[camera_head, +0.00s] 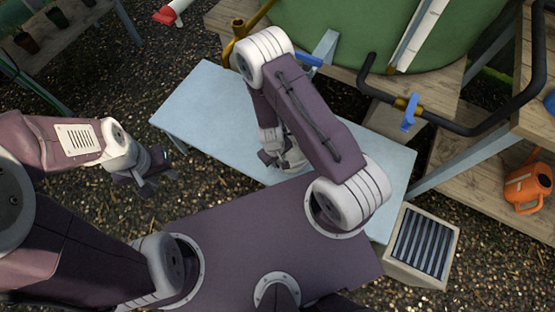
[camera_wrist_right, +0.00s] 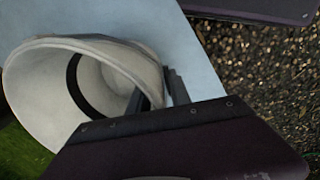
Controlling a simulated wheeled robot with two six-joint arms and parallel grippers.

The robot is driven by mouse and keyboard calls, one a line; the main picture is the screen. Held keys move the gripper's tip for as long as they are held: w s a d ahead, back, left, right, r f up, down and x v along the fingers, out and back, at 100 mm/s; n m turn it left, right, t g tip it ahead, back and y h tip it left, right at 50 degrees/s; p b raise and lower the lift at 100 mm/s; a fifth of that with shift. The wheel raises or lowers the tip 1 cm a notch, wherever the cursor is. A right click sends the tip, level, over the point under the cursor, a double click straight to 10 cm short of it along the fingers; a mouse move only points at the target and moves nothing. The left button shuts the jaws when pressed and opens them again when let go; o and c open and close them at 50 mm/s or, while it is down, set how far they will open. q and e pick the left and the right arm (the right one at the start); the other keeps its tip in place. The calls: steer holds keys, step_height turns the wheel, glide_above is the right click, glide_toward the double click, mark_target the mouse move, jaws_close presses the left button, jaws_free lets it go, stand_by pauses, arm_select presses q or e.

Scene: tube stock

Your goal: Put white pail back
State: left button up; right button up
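The white pail (camera_wrist_right: 110,65) is large in the right wrist view, its round mouth toward the camera and a dark band inside. In the head view a small whitish part of it seems to show beside my right gripper (camera_head: 272,158), over the light blue bench (camera_head: 200,110); my arm hides most of it. In the right wrist view my right gripper's dark fingers (camera_wrist_right: 156,96) are at the pail's right edge, with part of the rim between them; I cannot tell whether they press on it. My left gripper (camera_head: 157,180) is open and empty, left of the bench over gravel.
A slatted box (camera_head: 422,245) stands at the bench's right end. An orange watering can (camera_head: 528,187) sits on a wooden shelf at the right. A green round tub and a black pipe with blue-handled valves (camera_head: 410,110) are behind the bench. Potted plants stand at the upper left.

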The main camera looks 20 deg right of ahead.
step_height(320, 180, up, 22)
steer(key=w+a+m+y+p, duration=0.2)
steer(key=p, duration=0.6)
steer(key=s+d+r+m, duration=0.1)
steer(key=s+d+r, duration=0.1)
steer(key=r, duration=0.3)
steer(key=s+d+r, duration=0.3)
steer(key=r, duration=0.3)
steer(key=shift+s+m+t+h, duration=0.3)
steer(key=shift+s+m+t, duration=0.05)
steer(key=shift+m+t, duration=0.05)
steer(key=shift+r, duration=0.15)
step_height(320, 180, up, 16)
steer(key=p, duration=1.5)
steer(key=shift+f, duration=0.2)
